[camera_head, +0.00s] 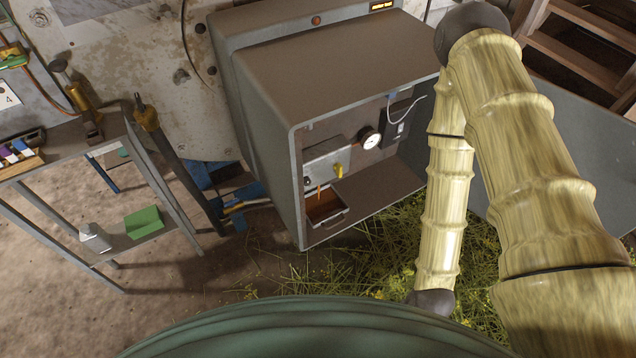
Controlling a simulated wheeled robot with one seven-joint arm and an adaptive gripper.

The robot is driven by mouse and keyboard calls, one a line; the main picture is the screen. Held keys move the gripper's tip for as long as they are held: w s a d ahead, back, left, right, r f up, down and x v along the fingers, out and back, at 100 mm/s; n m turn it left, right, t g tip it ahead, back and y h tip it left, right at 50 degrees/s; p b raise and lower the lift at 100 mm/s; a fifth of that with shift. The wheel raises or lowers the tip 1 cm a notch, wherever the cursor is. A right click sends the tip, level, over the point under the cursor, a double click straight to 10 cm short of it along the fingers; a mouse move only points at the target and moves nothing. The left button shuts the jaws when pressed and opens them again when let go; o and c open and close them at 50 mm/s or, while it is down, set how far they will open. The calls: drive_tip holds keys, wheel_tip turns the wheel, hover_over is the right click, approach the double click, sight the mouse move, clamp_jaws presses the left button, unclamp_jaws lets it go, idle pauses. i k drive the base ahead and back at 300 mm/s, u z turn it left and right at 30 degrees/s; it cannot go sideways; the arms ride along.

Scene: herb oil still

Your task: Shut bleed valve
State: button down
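A brown-grey cabinet (265,150) stands open at the centre. Inside it is a grey box (325,158) with a small yellow handle (339,171) on its front. A thin orange piece (318,191) hangs below the box, above an open drawer-like tray (326,208). No label marks the bleed valve; the yellow handle may be it, but I cannot tell, nor whether it is open or shut. My arm (445,200) bends down at the right of the cabinet opening. My gripper is not visible; the arm's lower end drops toward my green body.
A round white gauge (370,139) and a switch box (398,128) with a cable sit inside the cabinet. The opened door (555,130) stands to the right. Cut herbs (375,250) cover the floor in front. A metal table (65,145) is at left; wooden steps (580,45) are at upper right.

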sight(338, 167)
drive_tip(key=z, duration=2.2)
drive_tip(key=k, duration=1.15)
drive_tip(key=u, duration=1.95)
